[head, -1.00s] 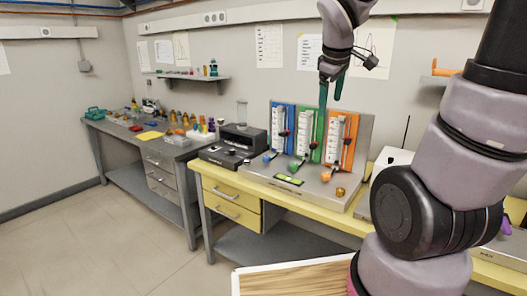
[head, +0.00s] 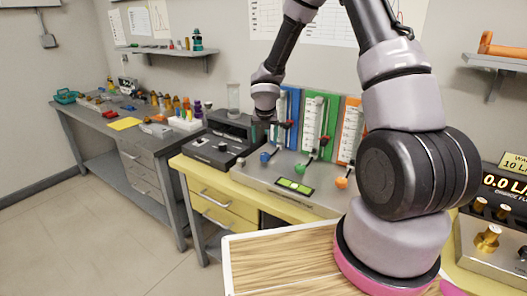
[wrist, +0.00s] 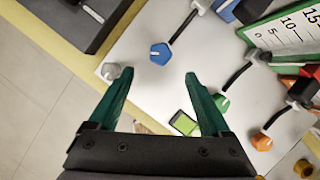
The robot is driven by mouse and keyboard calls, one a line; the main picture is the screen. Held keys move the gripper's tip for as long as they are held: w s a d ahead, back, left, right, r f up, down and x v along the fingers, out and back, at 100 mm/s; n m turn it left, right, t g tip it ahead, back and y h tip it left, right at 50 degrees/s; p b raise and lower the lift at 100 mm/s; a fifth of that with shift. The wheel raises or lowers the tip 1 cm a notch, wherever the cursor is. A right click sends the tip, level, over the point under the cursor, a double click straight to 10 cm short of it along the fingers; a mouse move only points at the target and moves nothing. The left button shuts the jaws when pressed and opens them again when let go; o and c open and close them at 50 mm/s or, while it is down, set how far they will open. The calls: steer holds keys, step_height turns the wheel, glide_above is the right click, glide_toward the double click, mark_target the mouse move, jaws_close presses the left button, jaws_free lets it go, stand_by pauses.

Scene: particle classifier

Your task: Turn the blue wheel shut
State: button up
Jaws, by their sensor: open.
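The blue wheel (head: 265,157) is a small faceted knob on the front of the grey bench unit, below the blue panel. In the wrist view the blue wheel (wrist: 159,54) has a white mark on its face, and a black rod runs up and right from it. My gripper (wrist: 159,75) is open and empty, its two teal fingers spread wide. The wheel appears just beyond the fingertips, between their lines and apart from both. In the head view my arm's end hangs above the blue panel's lower left; the fingers cannot be made out there.
A grey knob (wrist: 112,71) appears beside the left fingertip. A green wheel (head: 299,169) and an orange wheel (head: 341,183) stand to the right. A lit green display (head: 295,186) lies in front. A black device (head: 213,147) stands left.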

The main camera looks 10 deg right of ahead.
mark_target(265, 155)
steer(key=x, duration=1)
steer(key=shift+s+d+f, duration=0.1)
jaws_close()
